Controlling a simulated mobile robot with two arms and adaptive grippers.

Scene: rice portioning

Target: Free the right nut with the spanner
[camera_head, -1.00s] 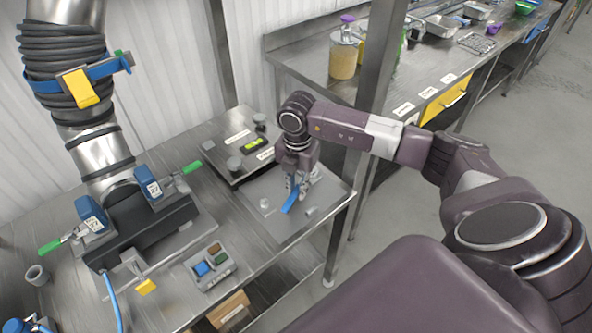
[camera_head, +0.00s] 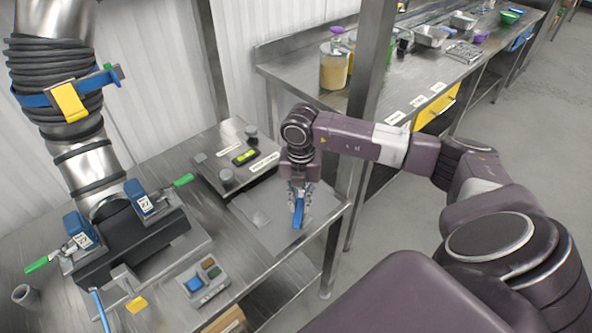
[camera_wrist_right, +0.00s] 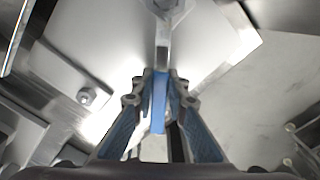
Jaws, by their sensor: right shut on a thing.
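My right gripper (camera_head: 299,203) is shut on the blue handle of the spanner (camera_head: 299,216), low over the front right of a pale metal plate (camera_head: 252,206). In the right wrist view, the spanner's blue handle (camera_wrist_right: 159,100) sits between the two fingers. Its steel shank runs away to a head (camera_wrist_right: 166,5) at the top edge, partly cut off. I cannot tell whether the head is seated on a nut. My left gripper is in neither view.
A raised panel with dark knobs and a yellow-green level (camera_head: 246,156) lies behind the plate. A steel duct with blue clamps and green handles stands left. A button box (camera_head: 204,281) is at the front. A metal post rises behind my right arm.

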